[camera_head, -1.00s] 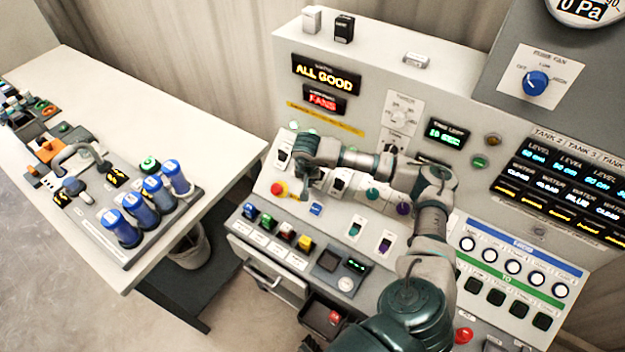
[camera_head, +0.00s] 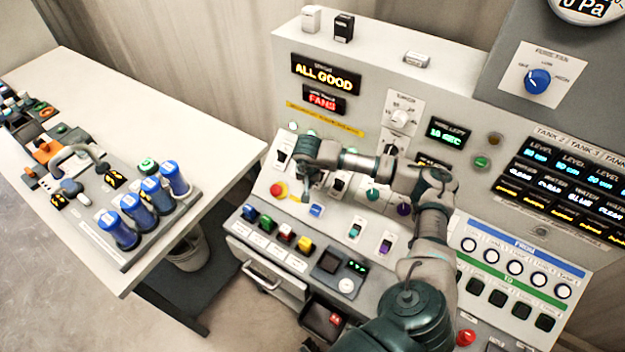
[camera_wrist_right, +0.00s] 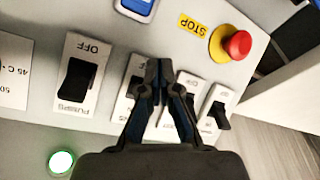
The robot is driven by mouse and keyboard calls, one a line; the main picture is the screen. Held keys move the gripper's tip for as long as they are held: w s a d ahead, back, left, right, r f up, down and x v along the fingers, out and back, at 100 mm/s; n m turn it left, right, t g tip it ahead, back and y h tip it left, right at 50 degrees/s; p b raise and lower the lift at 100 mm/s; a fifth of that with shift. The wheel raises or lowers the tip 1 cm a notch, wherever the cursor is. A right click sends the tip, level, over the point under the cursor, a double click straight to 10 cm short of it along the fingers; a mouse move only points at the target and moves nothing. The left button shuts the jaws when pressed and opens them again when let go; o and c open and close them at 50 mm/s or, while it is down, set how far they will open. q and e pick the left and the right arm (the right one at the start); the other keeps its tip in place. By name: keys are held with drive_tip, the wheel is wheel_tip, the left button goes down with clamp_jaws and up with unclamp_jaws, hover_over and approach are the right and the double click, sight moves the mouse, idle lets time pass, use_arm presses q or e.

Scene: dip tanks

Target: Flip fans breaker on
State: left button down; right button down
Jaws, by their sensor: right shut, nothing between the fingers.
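A row of black rocker breakers on white plates runs along the sloped panel. In the right wrist view one breaker (camera_wrist_right: 78,80) is labelled PUMPS. Another breaker (camera_wrist_right: 133,88) is partly covered by my fingers, and two more, one of them (camera_wrist_right: 221,115), lie to the right. Their name labels are hidden or unreadable, so I cannot tell which is fans. My right gripper (camera_wrist_right: 160,66) is shut and empty, its tips over the row between breakers; contact is unclear. In the head view the right gripper (camera_head: 304,194) hangs over the panel's left part. My left gripper is out of view.
A red stop button (camera_wrist_right: 237,44) sits close by the breakers. A display (camera_head: 323,74) reads ALL GOOD, and a red display (camera_head: 324,103) below it reads FANS. Knobs and switches crowd the panel to the right. A table (camera_head: 150,115) with blue-capped cylinders stands at the left.

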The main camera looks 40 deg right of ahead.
drive_tip(key=shift+w+d+r, duration=0.15)
drive_tip(key=shift+d+r, duration=0.1)
drive_tip(key=shift+d, duration=0.25)
drive_tip(key=shift+w+d, duration=0.1)
drive_tip(key=shift+d, duration=0.25)
drive_tip(key=shift+a+r+p, duration=0.25)
drive_tip(key=shift+a+p, duration=0.05)
drive_tip(key=shift+a, duration=0.1)
drive_tip(key=a, duration=0.1)
drive_tip(key=a+r+p, duration=0.1)
drive_tip(key=s+a, duration=0.1)
drive_tip(key=shift+s+a+r, duration=0.1)
drive_tip(key=shift+a+r, duration=0.1)
drive_tip(key=shift+r, duration=0.05)
drive_tip(key=shift+d, duration=0.1)
drive_tip(key=w+p+v, duration=0.1)
drive_tip(key=p+v, duration=0.4)
drive_tip(key=v, duration=0.2)
drive_tip(key=shift+a, duration=0.4)
